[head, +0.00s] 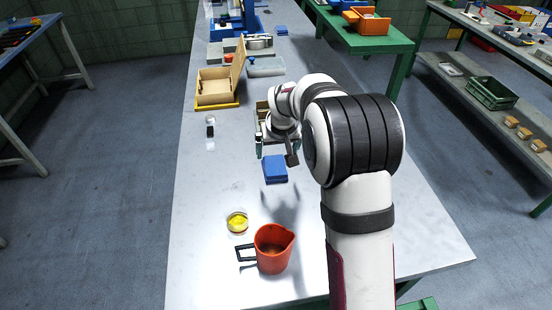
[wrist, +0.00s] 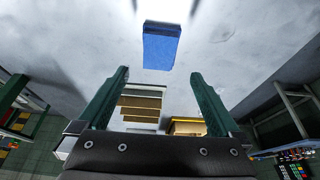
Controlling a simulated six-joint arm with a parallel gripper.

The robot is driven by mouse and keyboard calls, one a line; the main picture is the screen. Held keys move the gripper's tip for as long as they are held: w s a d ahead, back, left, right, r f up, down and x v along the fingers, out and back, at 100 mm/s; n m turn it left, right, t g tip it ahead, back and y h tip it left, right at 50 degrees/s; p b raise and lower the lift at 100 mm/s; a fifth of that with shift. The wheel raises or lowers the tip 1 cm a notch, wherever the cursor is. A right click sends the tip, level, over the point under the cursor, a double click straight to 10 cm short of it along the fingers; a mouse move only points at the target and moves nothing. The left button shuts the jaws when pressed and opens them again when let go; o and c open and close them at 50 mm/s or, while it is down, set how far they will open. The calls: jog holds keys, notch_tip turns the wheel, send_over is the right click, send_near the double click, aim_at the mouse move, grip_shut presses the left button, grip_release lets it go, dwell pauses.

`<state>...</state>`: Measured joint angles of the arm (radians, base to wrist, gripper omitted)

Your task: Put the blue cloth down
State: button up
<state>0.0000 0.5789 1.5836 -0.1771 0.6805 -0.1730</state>
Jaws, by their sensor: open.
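The blue cloth (head: 275,168) is a small folded rectangle on the grey table, just in front of my gripper in the head view. In the wrist view the cloth (wrist: 160,47) shows ahead of the fingertips, with no finger touching it. My gripper (head: 277,150) is open, and the wrist view shows its two green fingers (wrist: 160,73) spread apart with nothing held between them. My arm hides part of the table to the right.
An orange-red jug (head: 273,249) and a round dish with yellow contents (head: 237,222) stand nearer. A small dark-bottomed item (head: 210,131) is left. An open wooden box (head: 214,88) stands farther back. A brown container (head: 262,108) is partly hidden behind my gripper. The table's left front is clear.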

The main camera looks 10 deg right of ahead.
jog(key=s+r+m+g, duration=0.1)
jog(key=s+r, duration=0.2)
jog(key=s, duration=0.4)
jog(key=s+a+r+m+g, duration=0.1)
jog(key=s+r, duration=0.1)
jog(key=s, duration=0.5)
jog(key=s+r+m+g, duration=0.1)
jog(key=s+r, duration=0.2)
jog(key=s, duration=0.4)
jog(key=s+a+f+m+g+y, duration=0.1)
jog(key=s, duration=0.8)
jog(key=s+a+m, duration=0.1)
jog(key=s, duration=0.8)
jog(key=shift+s+a+f+m+g+y, duration=0.25)
jog(key=shift+s+f+m+g+y, duration=0.05)
jog(key=shift+s+f+g+y, duration=0.1)
jog(key=shift+w, duration=0.1)
